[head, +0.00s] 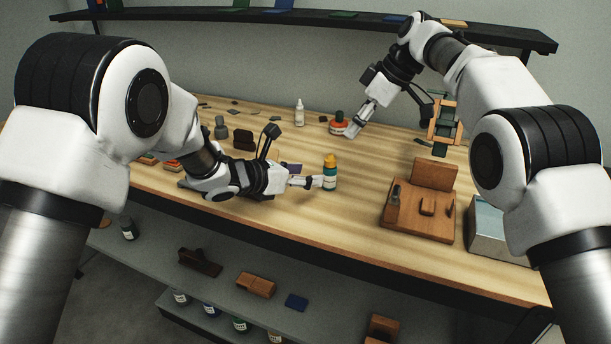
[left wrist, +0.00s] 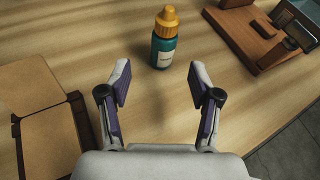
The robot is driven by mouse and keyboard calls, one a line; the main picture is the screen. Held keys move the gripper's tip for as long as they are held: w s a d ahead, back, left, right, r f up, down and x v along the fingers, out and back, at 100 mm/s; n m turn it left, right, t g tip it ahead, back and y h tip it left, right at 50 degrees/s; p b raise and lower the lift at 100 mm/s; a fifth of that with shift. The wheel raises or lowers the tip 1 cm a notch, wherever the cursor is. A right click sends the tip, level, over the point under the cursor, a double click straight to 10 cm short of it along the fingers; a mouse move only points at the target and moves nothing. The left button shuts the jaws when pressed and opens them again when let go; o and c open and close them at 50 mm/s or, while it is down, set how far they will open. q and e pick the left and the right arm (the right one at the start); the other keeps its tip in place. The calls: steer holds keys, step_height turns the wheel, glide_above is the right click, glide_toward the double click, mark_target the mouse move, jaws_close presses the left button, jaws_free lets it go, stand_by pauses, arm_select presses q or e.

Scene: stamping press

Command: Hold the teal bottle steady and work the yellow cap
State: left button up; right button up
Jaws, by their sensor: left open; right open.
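The teal bottle (head: 330,179) stands upright on the wooden bench with the yellow cap (head: 331,159) on its top. In the left wrist view the bottle (left wrist: 164,52) with its cap (left wrist: 167,20) stands beyond my fingertips, with a pale label on its side. My left gripper (head: 314,182) points at the bottle from the left; its fingers (left wrist: 160,85) are open and empty, with the bottle in front of the gap. My right gripper (head: 352,130) is open near the red-orange container (head: 338,126) at the back; whether it touches it I cannot tell.
A wooden block fixture (head: 420,220) stands right of the bottle, with a pale box (head: 490,229) beyond it. A white dropper bottle (head: 299,113) stands at the back. A shelf (head: 300,18) runs above the bench. Bench around the teal bottle's right is clear.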

mark_target(329, 175)
arm_select(q)
steer(key=shift+w+d+f+m, duration=0.1)
steer(key=shift+d+f+m, duration=0.1)
steer(key=shift+d+m, duration=0.25)
steer(key=shift+w+d+f, duration=0.2)
steer(key=x, duration=0.6)
steer(key=shift+w+d+f, duration=0.1)
steer(key=shift+w+d, duration=0.15)
jaws_close()
steer(key=c, duration=0.7)
jaws_free()
jaws_close()
